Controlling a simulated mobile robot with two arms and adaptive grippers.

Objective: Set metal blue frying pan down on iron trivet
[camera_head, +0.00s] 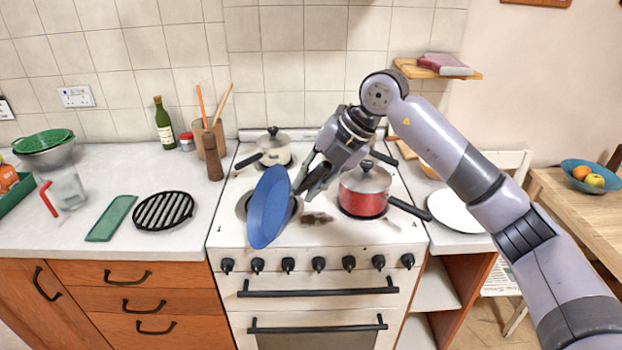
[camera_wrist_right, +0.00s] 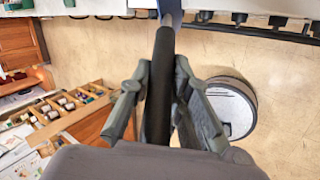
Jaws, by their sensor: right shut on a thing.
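The metal blue frying pan (camera_head: 269,208) is held in the air over the left front of the stove, tilted steeply on its edge. My right gripper (camera_head: 308,179) is shut on the pan's handle, just right of the pan. In the right wrist view the dark handle (camera_wrist_right: 163,70) runs between the fingers of the gripper (camera_wrist_right: 164,95), and a bit of blue pan (camera_wrist_right: 169,8) shows at the top edge. The round black iron trivet (camera_head: 163,210) lies flat and empty on the counter, left of the pan and apart from it. My left gripper is not in view.
A red saucepan (camera_head: 363,190) and a lidded cream pot (camera_head: 274,147) stand on the stove (camera_head: 315,235). A green rectangular mat (camera_head: 111,218) lies left of the trivet. A pepper mill (camera_head: 212,157), utensil pot and green bottle (camera_head: 164,123) stand behind.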

